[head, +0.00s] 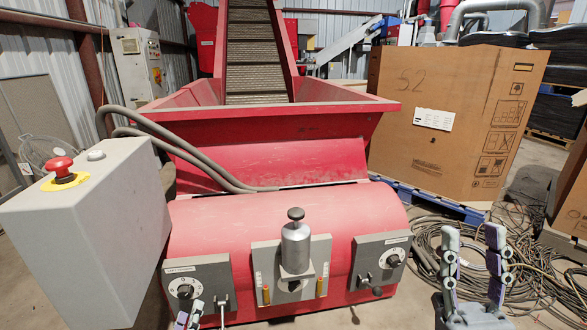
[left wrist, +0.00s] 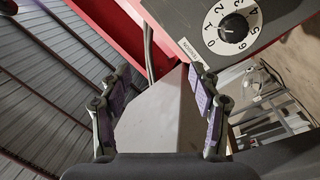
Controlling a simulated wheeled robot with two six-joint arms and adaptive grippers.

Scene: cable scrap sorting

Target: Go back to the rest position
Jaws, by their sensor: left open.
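My left gripper (head: 189,316) shows only its fingertips at the bottom edge of the head view, in front of the left dial plate on the red machine. In the left wrist view my left gripper (left wrist: 160,82) has its two purple-padded fingers wide apart with nothing between them. The grey control box lies beyond the gap. My right gripper (head: 472,255) stands at the lower right of the head view, fingers up and apart. It is empty, in front of the coiled cables on the floor.
The red machine (head: 280,205) fills the middle, with a left dial plate (head: 211,270), a silver cylinder (head: 295,245) and a right dial plate (head: 368,248). The grey control box (head: 95,230) with a red button stands close at left. Coiled cables (head: 530,255) and a large carton (head: 450,110) are at right.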

